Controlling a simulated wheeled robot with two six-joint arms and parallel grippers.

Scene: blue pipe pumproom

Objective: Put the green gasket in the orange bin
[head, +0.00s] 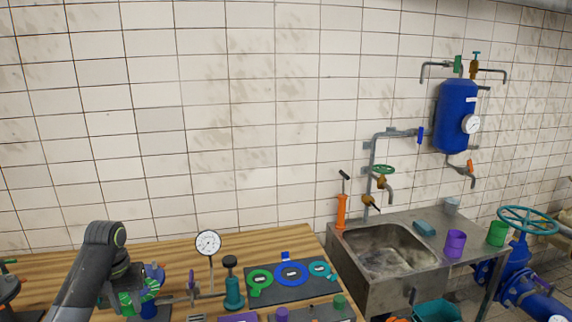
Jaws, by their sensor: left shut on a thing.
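My left gripper (130,294) is low at the left of the wooden bench. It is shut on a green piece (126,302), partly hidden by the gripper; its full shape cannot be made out. A flat green ring with a tab (260,281) lies on a dark mat (258,298), to the right of the gripper and apart from it. No orange bin is in view. My right gripper is not in view.
A blue ring (291,280) and a teal ring (320,269) share the mat. A dial gauge on a stand (208,243) and a teal jack-like post (233,290) stand between gripper and mat. The steel sink (385,250) is right.

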